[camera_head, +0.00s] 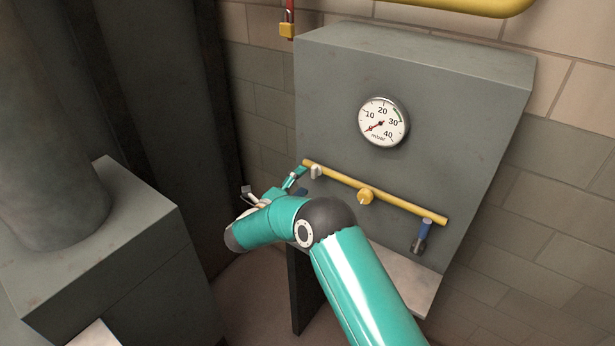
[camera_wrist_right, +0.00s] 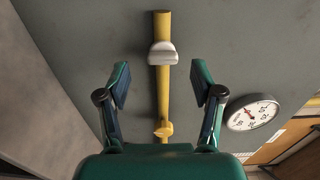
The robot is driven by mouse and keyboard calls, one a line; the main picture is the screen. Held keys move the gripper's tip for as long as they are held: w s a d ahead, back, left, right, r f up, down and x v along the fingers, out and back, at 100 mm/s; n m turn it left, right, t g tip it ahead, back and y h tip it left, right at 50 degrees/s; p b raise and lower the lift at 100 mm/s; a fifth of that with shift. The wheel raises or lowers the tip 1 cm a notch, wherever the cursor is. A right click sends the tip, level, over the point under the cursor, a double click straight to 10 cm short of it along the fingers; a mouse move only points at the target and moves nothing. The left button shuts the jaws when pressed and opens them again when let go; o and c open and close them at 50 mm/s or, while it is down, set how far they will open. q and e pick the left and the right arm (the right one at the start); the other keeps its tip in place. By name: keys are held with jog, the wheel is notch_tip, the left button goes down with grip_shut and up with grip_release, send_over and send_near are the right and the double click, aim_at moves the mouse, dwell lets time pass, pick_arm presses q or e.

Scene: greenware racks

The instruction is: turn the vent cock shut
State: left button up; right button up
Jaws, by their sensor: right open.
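A yellow pipe (camera_head: 400,203) runs slanting across the grey panel and bears three fittings; no label shows which is the vent cock. A pale grey handle (camera_head: 316,171) is near its left end, a yellow knob (camera_head: 365,197) in the middle, and a blue-handled cock (camera_head: 422,236) hangs near its right end. My right gripper (camera_head: 274,184) is at the pipe's left end, fingers apart and empty. In the right wrist view the pale handle (camera_wrist_right: 163,53) lies across the pipe, ahead of and between the open fingers (camera_wrist_right: 160,85), apart from both. My left gripper is not in view.
A round pressure gauge (camera_head: 383,122) on the panel (camera_head: 450,110) reads about 0 mbar. A grey block with a thick column (camera_head: 45,120) stands at the left. A yellow pipe (camera_head: 470,5) and a small padlock-like yellow piece (camera_head: 287,31) are above. Brick wall surrounds the panel.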

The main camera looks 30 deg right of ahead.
jog(key=v, duration=0.7)
jog(key=shift+a, duration=0.3)
jog(key=shift+f, duration=0.1)
